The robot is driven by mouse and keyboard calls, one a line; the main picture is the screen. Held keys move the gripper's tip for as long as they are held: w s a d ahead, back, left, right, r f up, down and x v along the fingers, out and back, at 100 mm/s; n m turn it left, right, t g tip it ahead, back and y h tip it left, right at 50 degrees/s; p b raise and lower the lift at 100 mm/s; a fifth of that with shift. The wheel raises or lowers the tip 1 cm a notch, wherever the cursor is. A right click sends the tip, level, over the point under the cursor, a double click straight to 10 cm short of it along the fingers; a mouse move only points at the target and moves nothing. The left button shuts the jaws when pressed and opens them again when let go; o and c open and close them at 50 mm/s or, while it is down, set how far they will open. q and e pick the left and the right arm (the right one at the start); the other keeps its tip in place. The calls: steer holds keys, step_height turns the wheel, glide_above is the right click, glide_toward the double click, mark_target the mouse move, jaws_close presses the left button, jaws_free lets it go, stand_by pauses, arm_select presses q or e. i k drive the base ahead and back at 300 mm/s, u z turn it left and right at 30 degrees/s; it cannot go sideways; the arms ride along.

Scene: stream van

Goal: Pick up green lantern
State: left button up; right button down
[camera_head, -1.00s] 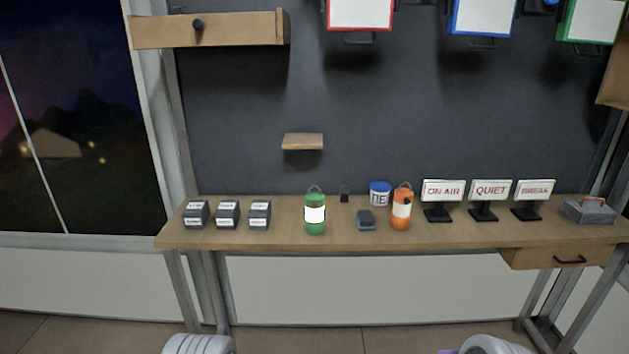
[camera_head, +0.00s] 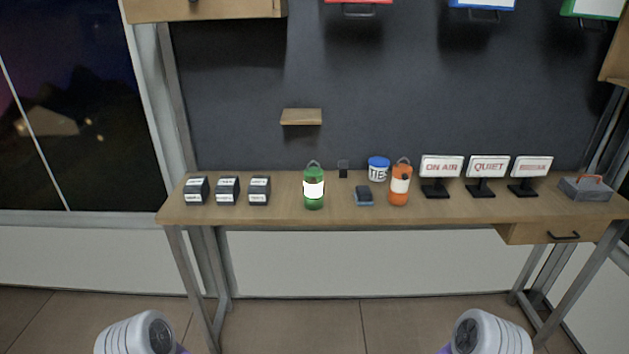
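The green lantern (camera_head: 314,188) stands upright on the wooden desk (camera_head: 280,211), left of the middle. It has a green top and base, a bright white band and a loop handle on top. An orange lantern (camera_head: 400,186) of similar shape stands to its right. White rounded parts of my two arms show at the bottom left and bottom right, well short of the desk. Neither gripper's fingers can be seen. Nothing touches the green lantern.
Several small dark labelled boxes (camera_head: 228,191) stand to the left. A dark blue block (camera_head: 364,197) and a blue-lidded tub (camera_head: 378,169) sit near the orange lantern. A small shelf (camera_head: 301,117) is above.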

mark_target(313, 195)
steer(key=z, duration=0.2)
steer(key=i, duration=0.3)
steer(key=u, duration=2.05)
steer(key=i, duration=0.8)
steer(key=z, duration=1.15)
